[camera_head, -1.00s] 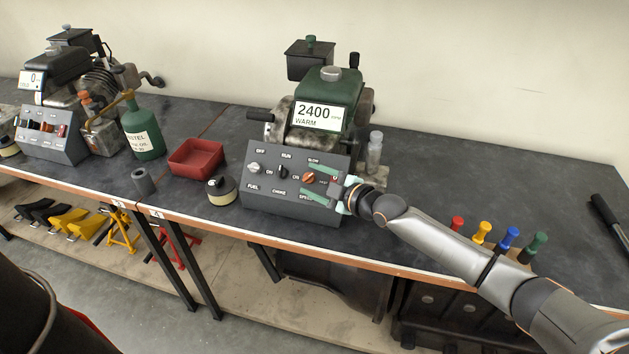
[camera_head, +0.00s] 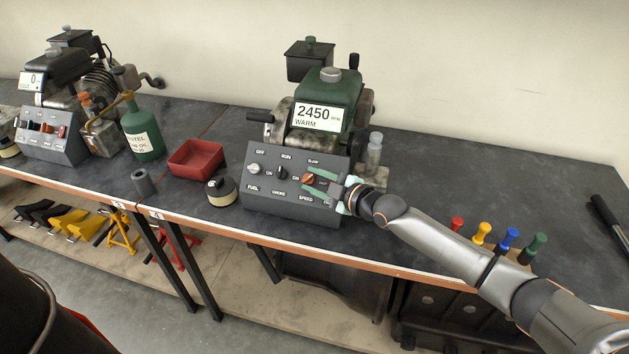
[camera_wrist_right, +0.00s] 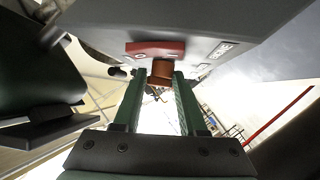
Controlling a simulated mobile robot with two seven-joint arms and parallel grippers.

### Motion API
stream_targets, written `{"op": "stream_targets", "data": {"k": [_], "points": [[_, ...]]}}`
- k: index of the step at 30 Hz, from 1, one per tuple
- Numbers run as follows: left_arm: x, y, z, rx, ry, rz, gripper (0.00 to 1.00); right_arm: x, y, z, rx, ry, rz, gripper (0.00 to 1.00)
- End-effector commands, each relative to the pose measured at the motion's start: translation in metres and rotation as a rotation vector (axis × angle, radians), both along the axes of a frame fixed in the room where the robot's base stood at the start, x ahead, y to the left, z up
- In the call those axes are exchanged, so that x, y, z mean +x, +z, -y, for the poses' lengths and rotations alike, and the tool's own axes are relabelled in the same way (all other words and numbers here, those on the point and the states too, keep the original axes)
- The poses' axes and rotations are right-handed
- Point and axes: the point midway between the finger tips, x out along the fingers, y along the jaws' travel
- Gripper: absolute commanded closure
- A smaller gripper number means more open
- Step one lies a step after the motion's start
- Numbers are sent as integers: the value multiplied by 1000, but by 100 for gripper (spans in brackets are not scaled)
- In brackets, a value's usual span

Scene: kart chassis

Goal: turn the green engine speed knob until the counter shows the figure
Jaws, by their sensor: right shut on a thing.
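The green engine (camera_head: 335,92) stands on the bench with a grey sloped control panel (camera_head: 262,200) in front. Its counter (camera_head: 318,116) reads 2450 rpm, with WARM below. The orange speed knob (camera_head: 308,179) sits on the panel above the SPEED label, near the SLOW mark. My right gripper (camera_head: 312,180) reaches in from the right with its green fingers shut on this knob, one above and one below. In the right wrist view the orange-brown knob (camera_wrist_right: 162,70) sits between the fingertips. The fingers cover part of the panel's right side. My left gripper is not in view.
A silver fuel knob (camera_head: 254,168) and a dark choke knob (camera_head: 282,172) sit left of the speed knob. A red part (camera_wrist_right: 155,48) is close by in the wrist view. A red tray (camera_head: 196,158) and a round tin (camera_head: 221,191) stand left of the panel.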

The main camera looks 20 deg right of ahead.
Motion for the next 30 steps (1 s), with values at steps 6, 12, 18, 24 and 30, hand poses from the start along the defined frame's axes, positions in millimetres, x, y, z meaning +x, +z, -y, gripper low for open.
{"op": "stream_targets", "data": {"k": [6,12,18,24,30], "points": [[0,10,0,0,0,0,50,-4,-5,-5,28,-29,6,100],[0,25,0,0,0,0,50,-6,-7,-8,101,-113,48,100],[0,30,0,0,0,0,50,-6,-11,-11,189,-220,107,100],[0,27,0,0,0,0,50,-6,-14,-12,266,-314,163,100],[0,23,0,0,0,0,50,-6,-15,-14,316,-378,199,100]]}}
